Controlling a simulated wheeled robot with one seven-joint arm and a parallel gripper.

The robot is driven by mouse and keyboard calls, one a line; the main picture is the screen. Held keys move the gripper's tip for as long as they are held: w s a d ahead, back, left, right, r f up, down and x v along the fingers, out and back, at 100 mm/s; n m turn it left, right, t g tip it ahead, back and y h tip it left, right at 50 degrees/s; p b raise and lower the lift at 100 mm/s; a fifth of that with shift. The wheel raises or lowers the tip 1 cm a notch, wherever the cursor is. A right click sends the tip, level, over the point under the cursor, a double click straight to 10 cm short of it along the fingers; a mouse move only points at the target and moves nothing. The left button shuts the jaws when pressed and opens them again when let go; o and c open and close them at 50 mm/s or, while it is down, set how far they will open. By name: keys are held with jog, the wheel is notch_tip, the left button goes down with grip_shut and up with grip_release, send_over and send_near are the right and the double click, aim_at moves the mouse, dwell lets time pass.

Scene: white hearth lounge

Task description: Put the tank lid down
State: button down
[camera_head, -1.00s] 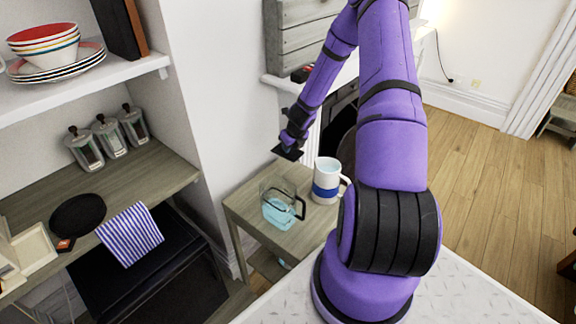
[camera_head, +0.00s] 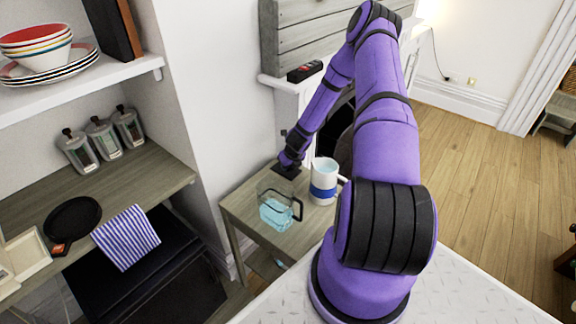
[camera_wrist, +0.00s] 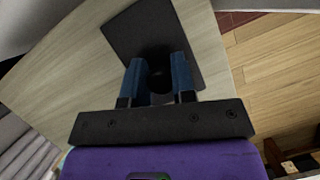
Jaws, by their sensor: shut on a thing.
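The tank lid is a flat black square plate (camera_wrist: 187,22) with a round dark knob. My gripper (camera_wrist: 157,82) is shut on that knob, its two blue fingers on either side. In the head view, my gripper (camera_head: 287,163) holds the lid (camera_head: 284,171) flat over the back of the small wooden table (camera_head: 240,205). The lid is at or very near the tabletop; I cannot tell if it touches. The clear tank (camera_head: 275,207) with light blue liquid and a black handle stands open in front of it.
A white mug (camera_head: 323,181) with a blue band stands close to the right of the lid. A wall bounds the table at the back left. The wooden top around the lid is bare in the wrist view.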

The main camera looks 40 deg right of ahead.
jog(key=shift+f, duration=0.15)
jog(key=c, duration=0.9)
grip_release()
jog(key=shift+c, duration=0.2)
